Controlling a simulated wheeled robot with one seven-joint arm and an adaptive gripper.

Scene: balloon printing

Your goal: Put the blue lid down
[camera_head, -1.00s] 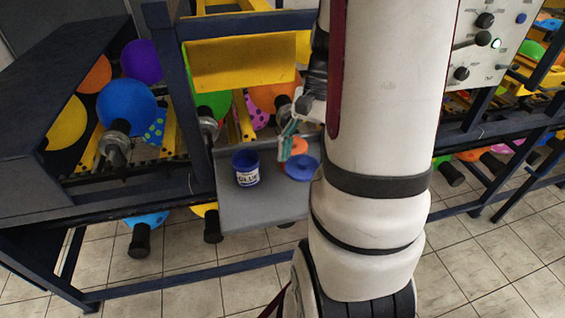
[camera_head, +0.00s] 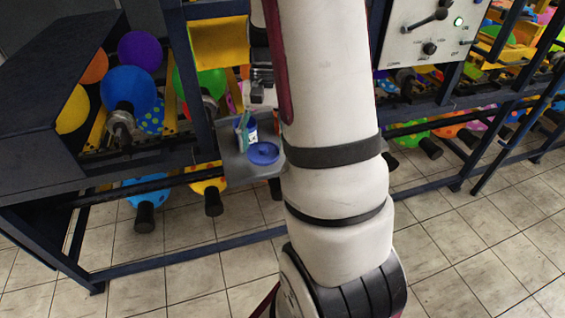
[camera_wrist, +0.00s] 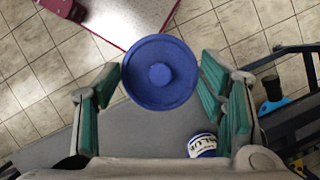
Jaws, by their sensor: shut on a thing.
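The blue lid (camera_wrist: 160,90), round with a small central knob, sits between the two teal fingers of my gripper (camera_wrist: 160,72) in the wrist view. The fingers are closed on its opposite sides. In the head view the lid (camera_head: 263,153) shows over the front right of the grey tray (camera_head: 238,172). The blue and white glue pot (camera_wrist: 203,145) is just to the lower right of the lid in the wrist view. In the head view the pot (camera_head: 250,130) is partly hidden behind a teal finger. The lid's height above the tray is hard to tell.
Dark blue frame posts (camera_head: 195,80) stand left of the tray. Balloons such as a blue one (camera_head: 128,88) sit on the machine behind. A control panel (camera_head: 430,30) is at the upper right. Bare tray surface (camera_wrist: 130,135) shows below the lid in the wrist view.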

